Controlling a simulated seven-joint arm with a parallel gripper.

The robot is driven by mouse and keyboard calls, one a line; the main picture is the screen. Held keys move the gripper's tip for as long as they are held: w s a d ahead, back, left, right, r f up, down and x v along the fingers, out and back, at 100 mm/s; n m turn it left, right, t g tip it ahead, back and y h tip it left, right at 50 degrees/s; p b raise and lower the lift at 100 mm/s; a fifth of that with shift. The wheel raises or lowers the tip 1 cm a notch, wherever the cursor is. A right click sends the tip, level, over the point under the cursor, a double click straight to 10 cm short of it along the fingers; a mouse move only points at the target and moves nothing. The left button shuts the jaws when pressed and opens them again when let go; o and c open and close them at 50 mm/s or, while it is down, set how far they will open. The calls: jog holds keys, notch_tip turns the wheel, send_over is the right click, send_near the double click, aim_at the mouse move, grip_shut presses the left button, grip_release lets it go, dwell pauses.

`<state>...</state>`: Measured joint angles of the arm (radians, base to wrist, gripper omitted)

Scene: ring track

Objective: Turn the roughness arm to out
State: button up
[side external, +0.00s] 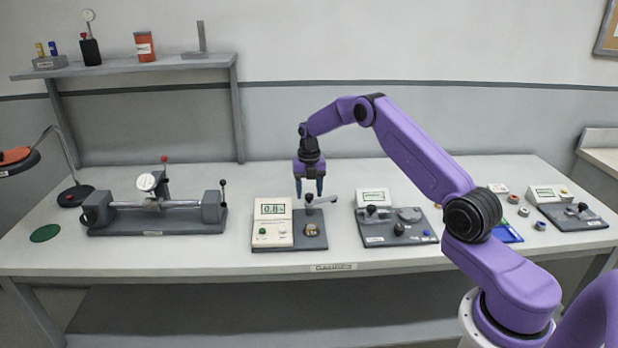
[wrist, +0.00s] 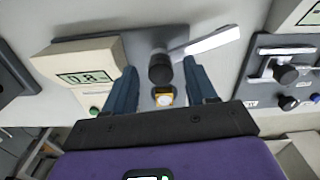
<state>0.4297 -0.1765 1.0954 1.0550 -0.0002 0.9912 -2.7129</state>
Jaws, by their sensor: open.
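The roughness gauge is a cream box (side external: 271,237) on a grey base, its display reading about 0.8. A dark post with a black knob (wrist: 160,68) stands on the base beside the box. A pale flat roughness arm (wrist: 205,41) runs from the post, pointing up and right in the wrist view; in the side view the arm (side external: 325,200) points right and slightly back. My gripper (side external: 309,194) is open, pointing down over the post. In the wrist view its blue fingers sit either side of the knob with visible gaps. Whether they reach down to the knob's height is unclear.
A small yellow-and-dark part (side external: 311,230) lies on the gauge base in front of the post. Another grey instrument (side external: 397,227) stands to the right, a bench-centre fixture (side external: 155,212) to the left. The table front is clear.

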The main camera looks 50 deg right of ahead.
notch_tip(320, 180, up, 17)
dwell(0.5)
jog(key=shift+r, duration=0.1)
